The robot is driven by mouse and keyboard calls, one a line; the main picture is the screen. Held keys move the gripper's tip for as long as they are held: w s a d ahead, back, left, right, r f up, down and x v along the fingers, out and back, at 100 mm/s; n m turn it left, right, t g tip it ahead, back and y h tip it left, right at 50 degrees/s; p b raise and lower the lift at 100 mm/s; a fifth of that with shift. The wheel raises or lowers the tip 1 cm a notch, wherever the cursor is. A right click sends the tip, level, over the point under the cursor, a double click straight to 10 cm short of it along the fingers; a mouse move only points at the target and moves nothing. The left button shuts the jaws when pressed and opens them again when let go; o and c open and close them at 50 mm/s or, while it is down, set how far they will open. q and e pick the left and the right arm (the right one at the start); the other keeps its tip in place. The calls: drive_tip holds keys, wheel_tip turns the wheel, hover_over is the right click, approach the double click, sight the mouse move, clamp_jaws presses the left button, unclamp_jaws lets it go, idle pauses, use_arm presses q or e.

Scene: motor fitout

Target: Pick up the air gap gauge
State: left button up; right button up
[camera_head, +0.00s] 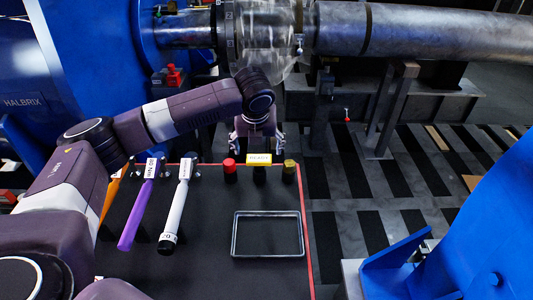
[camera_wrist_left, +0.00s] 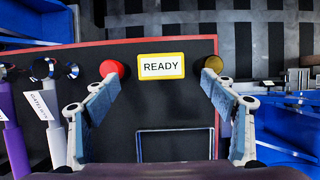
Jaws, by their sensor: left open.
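Three long labelled tools lie side by side on the dark table in the head view: an orange one (camera_head: 110,197), a purple one (camera_head: 137,208) and a white one with a black end (camera_head: 177,210). Their labels are too small to read surely, so I cannot tell which is the air gap gauge. The purple tool (camera_wrist_left: 13,140) and the white tool (camera_wrist_left: 53,128) also show at the left of the left wrist view. My left gripper (camera_head: 258,142) is open and empty over the table's far edge, right of the tools. Its fingers (camera_wrist_left: 160,88) frame a READY sign from above.
A red button (camera_head: 229,165), the yellow-framed READY sign (camera_head: 258,159) and a yellow-topped button (camera_head: 290,167) stand along the far edge. An empty rectangular tray (camera_head: 268,254) lies nearer. Blue machinery (camera_head: 100,60) and a metal shaft (camera_head: 420,33) stand behind.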

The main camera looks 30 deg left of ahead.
sight(259, 158)
use_arm(q)
drive_tip(key=p+x, duration=0.1)
drive_tip(key=x, duration=0.6)
drive_tip(key=shift+w+f, duration=0.1)
drive_tip(key=shift+f, duration=0.15)
drive_tip(key=shift+r, duration=0.1)
drive_tip(key=c, duration=1.3)
drive_tip(key=shift+c, duration=0.2)
